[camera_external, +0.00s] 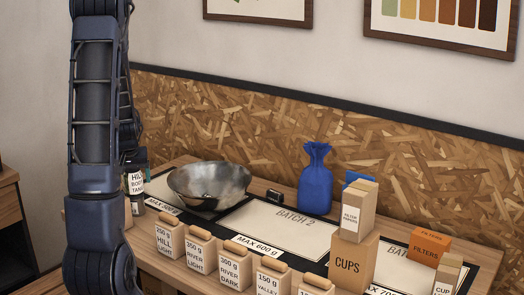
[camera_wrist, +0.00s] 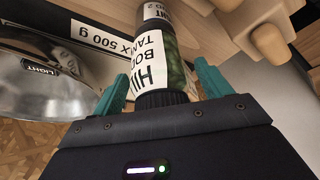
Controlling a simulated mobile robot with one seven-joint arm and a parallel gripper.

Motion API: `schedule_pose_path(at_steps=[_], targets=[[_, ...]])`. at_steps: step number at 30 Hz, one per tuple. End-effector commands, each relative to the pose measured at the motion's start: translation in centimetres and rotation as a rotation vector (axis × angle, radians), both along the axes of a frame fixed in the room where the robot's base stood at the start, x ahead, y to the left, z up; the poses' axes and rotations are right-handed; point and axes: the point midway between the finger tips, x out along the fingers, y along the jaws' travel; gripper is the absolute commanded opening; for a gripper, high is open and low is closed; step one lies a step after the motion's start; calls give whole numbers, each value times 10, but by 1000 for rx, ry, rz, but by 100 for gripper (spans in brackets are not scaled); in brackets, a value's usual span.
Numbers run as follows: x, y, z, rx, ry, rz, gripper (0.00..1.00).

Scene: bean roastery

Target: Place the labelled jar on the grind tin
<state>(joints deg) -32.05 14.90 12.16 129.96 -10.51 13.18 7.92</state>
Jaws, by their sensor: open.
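The labelled jar (camera_wrist: 176,62) is dark green glass with a dark lid and a white label starting "HIL". In the external view the jar (camera_external: 135,183) looks upright, partly behind my arm. A greyish tin (camera_wrist: 153,11) with a partly readable label is at the jar's far end. In the external view the tin (camera_external: 138,208) is directly under the jar, and the jar appears to rest on it. My gripper (camera_wrist: 160,70) is open, with one teal finger on each side of the jar near its lid. Gaps show between fingers and jar. In the external view my arm hides most of the gripper.
A metal bowl (camera_external: 208,187) stands close to the right of the jar. Several wooden-topped bean boxes (camera_external: 168,236) line the table's front. A blue bag (camera_external: 314,182), a cups carton (camera_external: 350,264) and a filters box (camera_external: 430,247) stand further right. The batch 2 mat (camera_external: 262,225) is mostly clear.

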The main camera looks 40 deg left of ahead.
Motion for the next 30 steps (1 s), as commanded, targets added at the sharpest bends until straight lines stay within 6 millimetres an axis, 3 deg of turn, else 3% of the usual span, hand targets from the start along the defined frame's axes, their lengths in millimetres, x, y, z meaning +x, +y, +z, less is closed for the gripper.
schedule_pose_path(at_steps=[8,22,30], targets=[[-5,-7,24,2,-3,-1,77],[-24,-26,89,2,-4,-2,77],[-31,-31,110,1,-1,0,77]])
